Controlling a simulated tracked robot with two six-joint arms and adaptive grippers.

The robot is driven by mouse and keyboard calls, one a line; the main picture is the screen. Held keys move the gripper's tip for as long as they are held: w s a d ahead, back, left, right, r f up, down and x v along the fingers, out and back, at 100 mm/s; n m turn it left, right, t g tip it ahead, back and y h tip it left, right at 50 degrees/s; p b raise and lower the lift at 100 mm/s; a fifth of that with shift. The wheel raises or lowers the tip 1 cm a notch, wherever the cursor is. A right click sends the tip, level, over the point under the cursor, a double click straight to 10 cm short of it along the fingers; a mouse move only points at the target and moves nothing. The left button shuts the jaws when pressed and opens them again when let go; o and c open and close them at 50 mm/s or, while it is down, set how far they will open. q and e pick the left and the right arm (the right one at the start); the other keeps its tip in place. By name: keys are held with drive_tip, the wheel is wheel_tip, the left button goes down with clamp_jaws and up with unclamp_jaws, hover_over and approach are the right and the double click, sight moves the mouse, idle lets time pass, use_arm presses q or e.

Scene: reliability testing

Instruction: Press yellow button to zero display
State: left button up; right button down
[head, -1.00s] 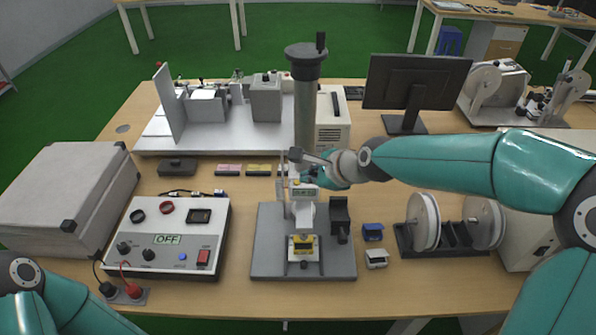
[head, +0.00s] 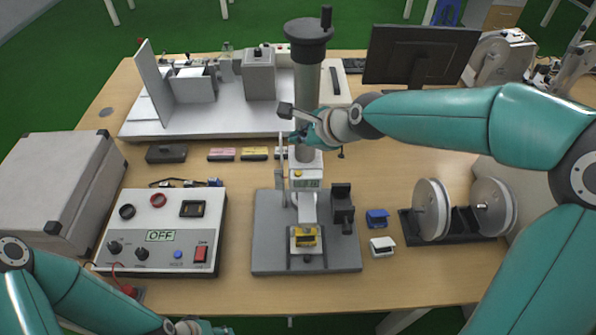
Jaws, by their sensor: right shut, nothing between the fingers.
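A test stand with a grey base (head: 275,230) and a tall column stands at the middle of the table. Its white gauge head (head: 306,168) carries a small greenish display (head: 306,183), too small to read. A small yellow button (head: 298,174) shows just above the display. My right gripper (head: 300,139) is shut and empty. In the picture it is just above the gauge head, in front of the column, apart from the button. My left gripper (head: 205,328) shows only partly at the bottom edge, and its fingers are cut off.
A control box (head: 140,248) reading OFF is at left, beside a grey case (head: 55,180). Small blue (head: 377,218) and white (head: 382,246) blocks and a spool rack (head: 455,222) are right of the stand. A monitor (head: 420,52) is behind. The front table strip is clear.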

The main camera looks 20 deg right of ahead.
drive_tip(key=f+b, duration=0.1)
drive_tip(key=f, duration=0.1)
drive_tip(key=b, duration=0.6)
hover_over(299, 174)
wheel_tip(299, 174, down, 5)
drive_tip(key=shift+r, duration=0.15)
drive_tip(key=shift+f+b, duration=0.6)
drive_tip(key=shift+f, duration=0.3)
drive_tip(key=shift+f, duration=0.35)
drive_tip(key=shift+s+f+b, duration=0.1)
drive_tip(key=shift+f+b, duration=0.2)
drive_tip(key=shift+f, duration=0.05)
idle(0.6)
drive_tip(key=shift+r, duration=0.1)
drive_tip(key=shift+r+p, duration=0.7)
drive_tip(key=shift+p, duration=0.2)
